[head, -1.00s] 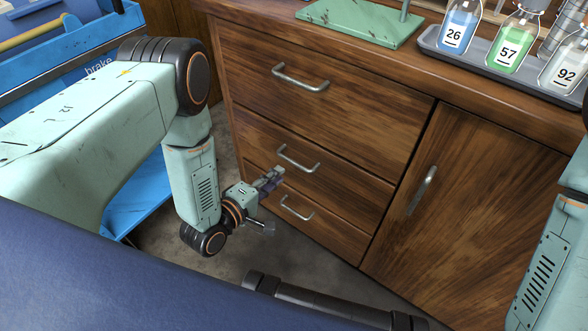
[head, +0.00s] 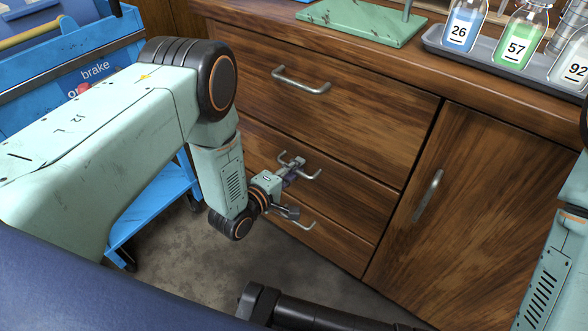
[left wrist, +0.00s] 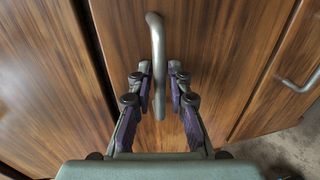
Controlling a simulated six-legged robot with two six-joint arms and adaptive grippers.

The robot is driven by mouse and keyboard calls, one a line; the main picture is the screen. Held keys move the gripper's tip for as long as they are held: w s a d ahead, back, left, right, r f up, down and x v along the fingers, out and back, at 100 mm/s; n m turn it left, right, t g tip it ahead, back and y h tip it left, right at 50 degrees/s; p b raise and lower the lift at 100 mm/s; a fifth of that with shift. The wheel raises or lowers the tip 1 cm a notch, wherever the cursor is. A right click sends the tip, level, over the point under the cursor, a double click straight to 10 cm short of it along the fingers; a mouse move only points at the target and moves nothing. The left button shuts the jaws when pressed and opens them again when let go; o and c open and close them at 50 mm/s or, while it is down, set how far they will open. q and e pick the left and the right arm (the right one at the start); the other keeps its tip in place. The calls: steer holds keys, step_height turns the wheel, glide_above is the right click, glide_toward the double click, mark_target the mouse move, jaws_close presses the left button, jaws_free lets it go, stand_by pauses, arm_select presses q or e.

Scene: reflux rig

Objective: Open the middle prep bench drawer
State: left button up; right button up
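The prep bench (head: 300,40) has three wooden drawers on its left side. The middle drawer (head: 350,192) is closed, and its metal bar handle (head: 313,177) is partly hidden by my left gripper (head: 293,167). In the left wrist view the handle (left wrist: 157,45) runs up and down between the two fingers of the left gripper (left wrist: 160,70). The fingers are open, one on each side of the handle, with a gap on both sides. My right gripper is out of view.
The top drawer handle (head: 301,80) is above, and the bottom drawer handle (head: 303,222) is below. A cupboard door (head: 450,200) is to the right. A blue cart (head: 160,200) stands left. A grey tray (head: 500,72) with numbered bottles sits on the bench.

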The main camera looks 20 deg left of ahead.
arm_select(q)
jaws_close()
stand_by(0.6)
